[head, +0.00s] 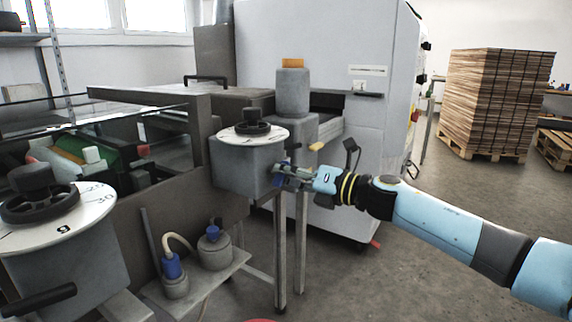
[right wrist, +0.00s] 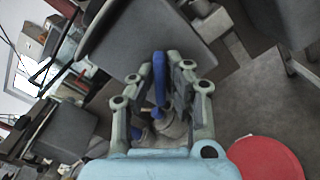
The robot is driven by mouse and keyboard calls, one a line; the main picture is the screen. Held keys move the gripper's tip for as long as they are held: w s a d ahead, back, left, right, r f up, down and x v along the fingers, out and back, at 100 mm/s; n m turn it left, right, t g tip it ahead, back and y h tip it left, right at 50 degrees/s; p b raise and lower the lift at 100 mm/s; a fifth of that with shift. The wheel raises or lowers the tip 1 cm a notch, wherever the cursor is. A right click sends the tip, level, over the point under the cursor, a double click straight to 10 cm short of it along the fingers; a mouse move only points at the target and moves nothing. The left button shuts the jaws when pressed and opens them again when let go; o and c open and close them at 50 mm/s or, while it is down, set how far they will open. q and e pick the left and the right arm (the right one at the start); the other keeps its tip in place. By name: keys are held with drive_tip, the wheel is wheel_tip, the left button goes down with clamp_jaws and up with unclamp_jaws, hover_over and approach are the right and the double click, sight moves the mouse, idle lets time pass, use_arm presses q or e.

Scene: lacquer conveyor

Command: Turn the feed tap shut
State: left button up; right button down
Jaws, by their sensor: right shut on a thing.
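The feed tap's blue lever (right wrist: 159,72) stands between the fingers of my right gripper (right wrist: 160,78) in the right wrist view, close under the grey box. In the head view, my right gripper (head: 282,172) is at the right side of the grey box (head: 240,166) with the white dial on top, and a bit of the blue lever (head: 279,181) shows beside the fingers. The gripper is shut on the lever. Most of the tap's body is hidden behind the gripper. My left gripper is not in view.
A second dial box (head: 60,260) stands at near left. Pots with blue tops (head: 214,250) sit on a low shelf (head: 222,281) below. A white cabinet (head: 340,50) stands behind. A red disc (right wrist: 266,160) lies low at right in the wrist view.

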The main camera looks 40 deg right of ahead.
drive_tip(key=shift+d+f+m+p, duration=0.1)
drive_tip(key=shift+m+p, duration=1.35)
drive_tip(key=shift+m, duration=0.9)
drive_tip(key=shift+d+f+m+p, duration=0.1)
drive_tip(key=shift+m+p, duration=1.35)
drive_tip(key=shift+m, duration=0.9)
drive_tip(key=c, duration=1.4)
unclamp_jaws()
drive_tip(key=shift+o, duration=0.2)
drive_tip(key=v, duration=1.2)
